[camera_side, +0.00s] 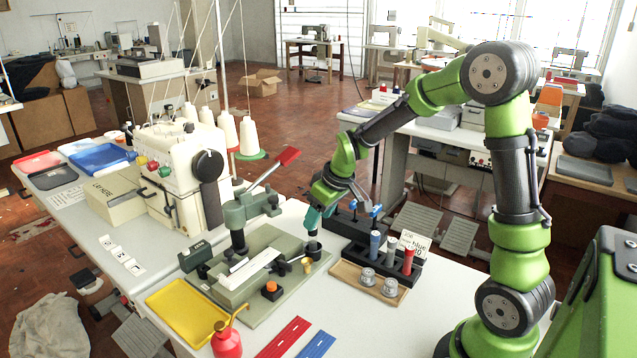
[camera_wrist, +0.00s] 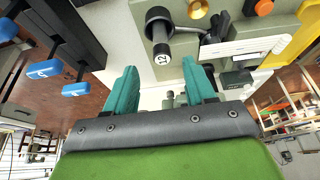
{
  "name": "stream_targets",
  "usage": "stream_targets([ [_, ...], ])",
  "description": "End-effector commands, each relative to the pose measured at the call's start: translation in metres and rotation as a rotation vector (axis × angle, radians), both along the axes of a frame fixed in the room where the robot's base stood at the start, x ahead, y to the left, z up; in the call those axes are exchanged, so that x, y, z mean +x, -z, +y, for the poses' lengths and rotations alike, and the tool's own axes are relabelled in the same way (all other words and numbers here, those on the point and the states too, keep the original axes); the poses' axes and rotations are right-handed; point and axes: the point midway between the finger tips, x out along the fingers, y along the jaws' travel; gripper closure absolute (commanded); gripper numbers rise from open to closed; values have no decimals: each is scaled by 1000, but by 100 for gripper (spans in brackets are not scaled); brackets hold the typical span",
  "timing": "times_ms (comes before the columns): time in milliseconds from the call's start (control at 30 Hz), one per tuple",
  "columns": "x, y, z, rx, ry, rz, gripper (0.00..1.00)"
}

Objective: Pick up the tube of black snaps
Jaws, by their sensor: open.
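A black cylinder with a white end marked 12 (camera_wrist: 160,28) stands on the grey-green plate of the press in the wrist view; it looks like the tube of black snaps, though I cannot be sure. In the side view a dark cylinder (camera_side: 313,250) stands on that plate's edge, directly below my gripper (camera_side: 313,219). In the wrist view my gripper (camera_wrist: 160,82) has its two teal fingers spread apart with nothing between them. The cylinder lies just beyond the fingertips, roughly centred on the gap, not gripped.
A black rack (camera_side: 428,273) holds a blue tube (camera_side: 374,245), a grey tube (camera_side: 391,251) and a red tube (camera_side: 408,262). A wooden tray (camera_side: 345,278) with two metal spools lies in front. The green lever press (camera_side: 240,225) stands left. A yellow tray (camera_side: 188,310) sits front left.

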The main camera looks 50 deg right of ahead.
Motion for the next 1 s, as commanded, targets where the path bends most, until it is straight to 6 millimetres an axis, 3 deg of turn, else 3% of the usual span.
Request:
stream_targets([
  [300,15,41,4,2,-1,4,45],
  [633,18,47,3,0,0,0,45],
  [1000,18,47,3,0,0,0,100],
])
